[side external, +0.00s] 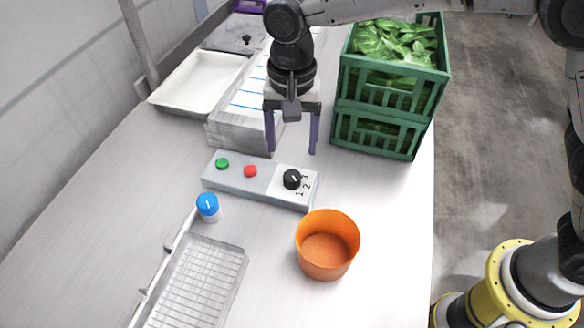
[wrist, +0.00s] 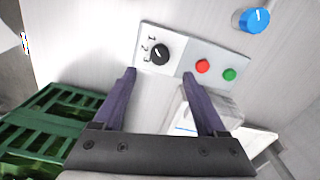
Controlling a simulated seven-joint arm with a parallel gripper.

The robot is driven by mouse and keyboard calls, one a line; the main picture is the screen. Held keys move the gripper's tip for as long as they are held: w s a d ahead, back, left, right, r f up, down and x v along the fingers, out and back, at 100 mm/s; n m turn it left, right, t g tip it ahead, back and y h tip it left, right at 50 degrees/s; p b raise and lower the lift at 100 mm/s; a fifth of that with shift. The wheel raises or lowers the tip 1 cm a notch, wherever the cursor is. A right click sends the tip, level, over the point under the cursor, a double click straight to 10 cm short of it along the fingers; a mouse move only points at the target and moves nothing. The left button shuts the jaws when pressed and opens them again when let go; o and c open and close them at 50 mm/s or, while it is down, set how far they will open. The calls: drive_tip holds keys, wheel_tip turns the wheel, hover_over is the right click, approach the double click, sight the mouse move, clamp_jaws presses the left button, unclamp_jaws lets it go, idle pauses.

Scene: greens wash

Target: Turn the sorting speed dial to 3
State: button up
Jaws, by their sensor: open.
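The sorting speed dial (side external: 291,179) is a round black knob at the right end of a grey panel (side external: 235,182), beside the printed numbers 1, 2 and 3. In the wrist view the dial (wrist: 160,54) lies just beyond my fingertips, with the numbers to its left. It has a small pale mark; I cannot tell surely which number it points to. My gripper (side external: 292,152) is open and empty, its two purple fingers pointing down above and behind the dial, apart from it. In the wrist view my gripper (wrist: 159,74) has its fingers spread either side of the dial's line.
The panel also has a red button (side external: 250,171) and a green button (side external: 222,163). A blue-topped knob (side external: 208,205), an orange pot (side external: 327,246) and a wire tray (side external: 200,280) are in front. Green crates (side external: 378,138) of leaves stand behind right; a grey stack (side external: 235,130) behind left.

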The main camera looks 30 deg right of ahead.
sight(292, 175)
wheel_tip(292, 175, down, 8)
drive_tip(key=shift+f, duration=0.2)
clamp_jaws()
idle(0.5)
